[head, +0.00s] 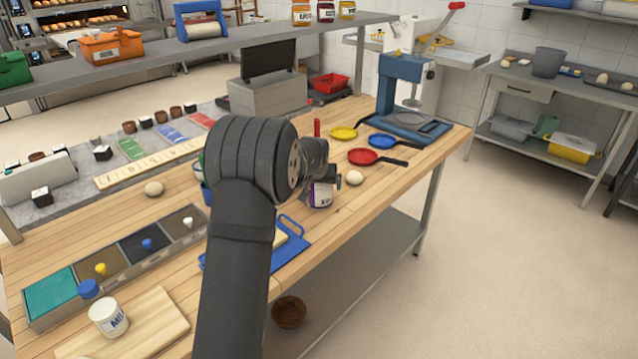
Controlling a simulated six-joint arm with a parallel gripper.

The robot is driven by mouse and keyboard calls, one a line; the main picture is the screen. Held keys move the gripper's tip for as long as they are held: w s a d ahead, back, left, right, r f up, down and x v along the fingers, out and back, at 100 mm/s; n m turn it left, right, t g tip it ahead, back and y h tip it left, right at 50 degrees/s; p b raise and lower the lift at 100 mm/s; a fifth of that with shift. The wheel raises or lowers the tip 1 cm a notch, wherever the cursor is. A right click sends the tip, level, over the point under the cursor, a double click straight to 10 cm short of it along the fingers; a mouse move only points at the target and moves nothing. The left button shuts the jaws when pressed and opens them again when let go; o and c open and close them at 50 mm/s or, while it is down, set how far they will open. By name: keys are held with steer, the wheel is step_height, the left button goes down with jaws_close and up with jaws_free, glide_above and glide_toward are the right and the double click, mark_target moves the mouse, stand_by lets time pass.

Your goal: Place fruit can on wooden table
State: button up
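A small can with a white and purple label (322,194) shows directly below my wrist, partly covered by it. It may be the fruit can, but its label is too small to read. My gripper (312,180) is at this can; its fingers are mostly hidden by my arm, so I cannot tell whether they hold it or whether the can touches the surface below. The wooden table (350,225) runs from the lower left to the upper right under my arm. A white jar (108,318) stands on a cutting board (160,325) at the lower left.
An egg (354,178) lies just right of the can. Red (362,157) and yellow (343,133) pans lie beyond it, near a blue press (400,85). A blue tray (295,240) sits at the front edge. A bin row (120,265) is at left. A shelf (150,55) spans above.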

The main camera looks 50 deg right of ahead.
steer(key=shift+r, duration=0.1)
steer(key=shift+r, duration=0.25)
steer(key=v, duration=1.1)
steer(key=shift+s+a+r, duration=0.2)
steer(key=shift+s+r, duration=0.05)
steer(key=x, duration=1.2)
steer(key=shift+w+f, duration=0.1)
steer(key=shift+f, duration=0.2)
steer(key=shift+r, duration=1.25)
